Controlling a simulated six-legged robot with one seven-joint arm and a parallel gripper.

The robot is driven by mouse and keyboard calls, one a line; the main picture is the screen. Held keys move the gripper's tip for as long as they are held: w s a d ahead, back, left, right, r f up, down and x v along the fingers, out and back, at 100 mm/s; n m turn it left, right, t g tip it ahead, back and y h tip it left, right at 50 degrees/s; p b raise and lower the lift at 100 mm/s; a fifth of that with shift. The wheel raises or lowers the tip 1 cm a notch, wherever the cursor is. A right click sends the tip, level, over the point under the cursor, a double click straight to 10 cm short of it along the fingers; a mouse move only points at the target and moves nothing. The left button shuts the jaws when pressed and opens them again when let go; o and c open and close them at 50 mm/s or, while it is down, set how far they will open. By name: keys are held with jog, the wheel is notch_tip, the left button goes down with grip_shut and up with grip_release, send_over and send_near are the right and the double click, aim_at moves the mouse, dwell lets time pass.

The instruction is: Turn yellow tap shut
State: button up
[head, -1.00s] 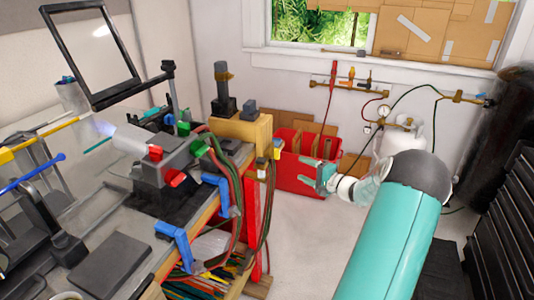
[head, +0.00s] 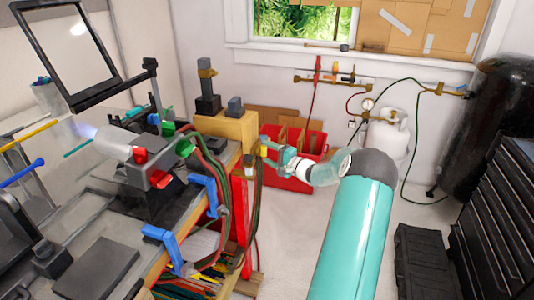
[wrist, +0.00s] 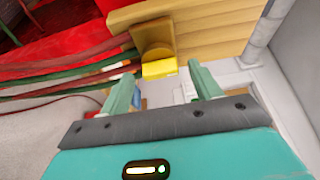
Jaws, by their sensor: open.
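The yellow tap (wrist: 159,68) is a small yellow handle under a round brass-coloured fitting (wrist: 153,40) on the end of a wooden block. In the head view the tap (head: 263,151) shows as a small yellow patch at the bench's right end. My gripper (wrist: 159,76) is open and empty. In the wrist view the handle lies between and just beyond the two fingertips, with a gap on each side. My gripper also shows in the head view (head: 268,152), with its fingers pointing left at the tap. Contact cannot be told.
Red and green hoses (wrist: 70,65) run from the left close to the fitting. A red crate (head: 297,172) stands behind my gripper, and a white gas cylinder (head: 385,137) by the wall. A black case (head: 422,262) lies at right. The floor between is clear.

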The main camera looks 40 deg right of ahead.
jog(key=shift+w+f, duration=0.1)
jog(key=shift+w, duration=0.5)
jog(key=shift+a+r, duration=0.2)
jog(key=shift+w+d+f, duration=0.1)
jog(key=shift+w+d, duration=0.05)
jog(key=c, duration=0.9)
